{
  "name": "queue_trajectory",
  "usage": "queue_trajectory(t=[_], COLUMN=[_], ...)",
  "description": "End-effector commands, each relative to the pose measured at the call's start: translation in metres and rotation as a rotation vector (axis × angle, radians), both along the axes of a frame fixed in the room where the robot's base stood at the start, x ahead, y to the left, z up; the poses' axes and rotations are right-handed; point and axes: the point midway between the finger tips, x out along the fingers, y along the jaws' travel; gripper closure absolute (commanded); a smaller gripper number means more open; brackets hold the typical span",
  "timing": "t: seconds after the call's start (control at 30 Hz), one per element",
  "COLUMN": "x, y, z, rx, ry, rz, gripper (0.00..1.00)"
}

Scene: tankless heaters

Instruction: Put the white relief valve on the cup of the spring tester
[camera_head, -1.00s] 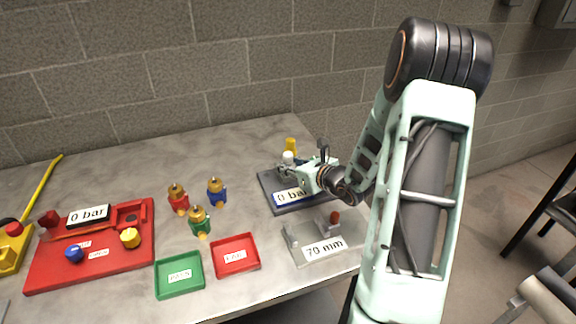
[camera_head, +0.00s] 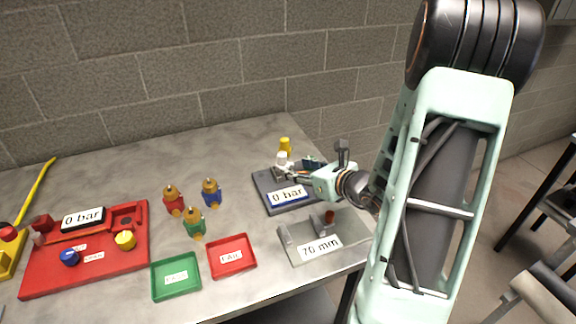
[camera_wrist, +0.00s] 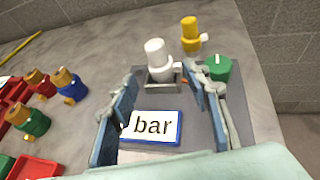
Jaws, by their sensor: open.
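The white relief valve (camera_wrist: 156,56) stands upright at the back of the dark grey tester with a "0 bar" display; it also shows in the head view (camera_head: 281,159). A grey metal piece (camera_wrist: 164,78) shows at its foot; whether the valve is fully seated in a cup I cannot tell. The tester's base (camera_wrist: 200,133) carries a green knob (camera_wrist: 218,68) right of the valve. My gripper (camera_wrist: 160,77) is open, with one finger at each side in front of the valve and a gap between. In the head view my gripper (camera_head: 297,172) reaches over the tester from the right.
A yellow valve (camera_wrist: 190,34) stands behind the tester. Red, blue and green valves (camera_head: 194,222) stand to the left. A "70 mm" fixture (camera_head: 312,245) is in front. Green (camera_head: 176,280) and red (camera_head: 231,256) trays and a red board (camera_head: 60,278) lie left.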

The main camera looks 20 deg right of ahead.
Motion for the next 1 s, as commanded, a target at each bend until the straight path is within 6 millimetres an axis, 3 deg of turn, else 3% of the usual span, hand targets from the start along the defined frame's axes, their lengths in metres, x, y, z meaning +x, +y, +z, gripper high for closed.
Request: queue_trajectory(t=[0.1, 0.3, 0.83, 1.0], x=[-0.018, -0.032, -0.032, -0.039], y=[-0.006, -0.008, -0.008, -0.008], z=[0.009, 0.014, 0.015, 0.017], rx=[-0.002, 0.000, -0.005, -0.150], ry=[-0.001, 0.000, 0.000, 0.008], rz=[-0.002, -0.001, 0.004, 0.088], gripper=[0.56, 0.56, 0.56, 0.56])
